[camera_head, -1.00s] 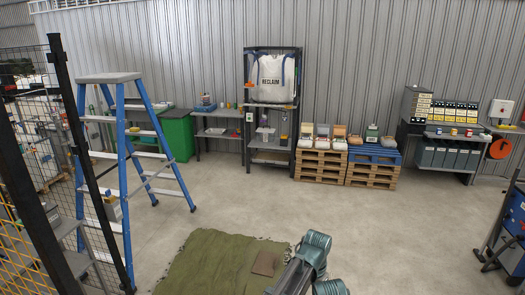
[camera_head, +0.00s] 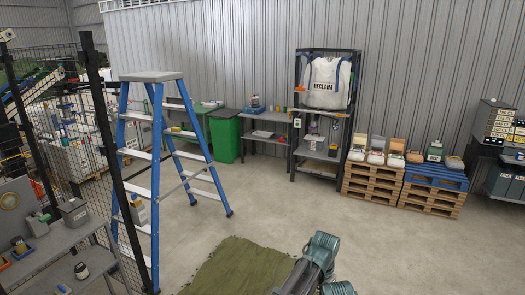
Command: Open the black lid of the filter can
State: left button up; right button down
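I cannot make out for certain a filter can with a black lid. A small pale item with a dark top (camera_head: 82,270) stands on the lower level of the grey shelf at the left, too small to identify. Part of my own arm, with teal joints, shows at the bottom centre. No gripper fingers show.
A blue stepladder (camera_head: 155,170) and a mesh fence (camera_head: 75,130) stand between me and the left side. A green mat (camera_head: 238,268) lies on the floor ahead. Pallets (camera_head: 372,187) and a rack with a white bag (camera_head: 327,83) line the wall. The middle floor is clear.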

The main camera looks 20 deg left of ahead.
aim_at(74, 205)
jog(key=i+j+u, duration=0.25)
jog(key=i+u, duration=0.2)
jog(key=i+j+u, duration=0.1)
jog(key=i+u, duration=0.65)
jog(key=u, duration=0.2)
jog(key=i+l+u, duration=0.2)
jog(key=i+u, duration=0.25)
jog(key=i+j+u, duration=0.15)
jog(key=i+u, duration=0.15)
jog(key=i, duration=0.4)
jog(key=i+u, duration=0.3)
jog(key=i, duration=0.4)
jog(key=i+j+z, duration=0.2)
jog(key=i, duration=0.25)
jog(key=i+z, duration=0.15)
jog(key=i, duration=0.35)
